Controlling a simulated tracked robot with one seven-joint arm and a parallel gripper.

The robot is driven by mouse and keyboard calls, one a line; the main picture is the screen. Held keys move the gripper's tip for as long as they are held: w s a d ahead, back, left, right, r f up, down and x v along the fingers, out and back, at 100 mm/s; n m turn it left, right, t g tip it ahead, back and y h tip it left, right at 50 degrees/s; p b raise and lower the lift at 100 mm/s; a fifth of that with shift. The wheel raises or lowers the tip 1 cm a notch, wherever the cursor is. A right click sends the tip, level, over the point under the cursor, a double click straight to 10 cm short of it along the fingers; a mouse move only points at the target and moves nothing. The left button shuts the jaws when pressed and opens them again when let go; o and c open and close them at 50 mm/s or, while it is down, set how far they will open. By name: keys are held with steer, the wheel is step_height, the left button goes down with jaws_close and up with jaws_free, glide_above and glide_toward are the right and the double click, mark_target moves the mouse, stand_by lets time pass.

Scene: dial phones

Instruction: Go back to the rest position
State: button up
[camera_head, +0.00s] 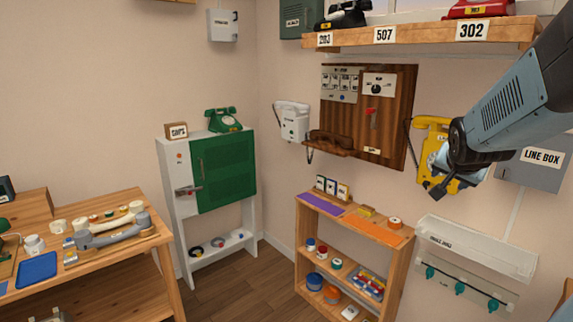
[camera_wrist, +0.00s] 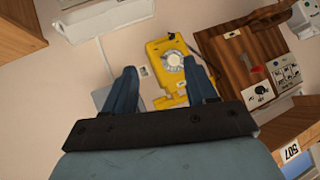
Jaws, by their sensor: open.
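My gripper (camera_head: 447,188) is raised at the right of the head view, in front of the yellow wall phone (camera_head: 432,140), and hides part of it. In the wrist view my gripper (camera_wrist: 167,88) has its two fingers spread apart with nothing between them touching. The yellow phone (camera_wrist: 172,62) shows beyond the fingers, with a round pale dial. It hangs on the wall, apart from the fingers as far as I can tell.
A wooden shelf (camera_head: 430,34) with numbered labels runs above. A wooden board (camera_head: 370,115) and grey line box (camera_head: 533,165) flank the phone. Floor (camera_head: 235,285) shows between the furniture.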

steer(key=s+a+n+g+y, duration=0.3)
steer(key=s+a+n, duration=0.5)
steer(key=s+a, duration=0.7)
steer(key=s+y, duration=0.1)
steer(key=s, duration=0.1)
steer(key=shift+s+f+n+g, duration=0.2)
steer(key=shift+s+n+g, duration=0.1)
steer(key=shift+s+g, duration=0.1)
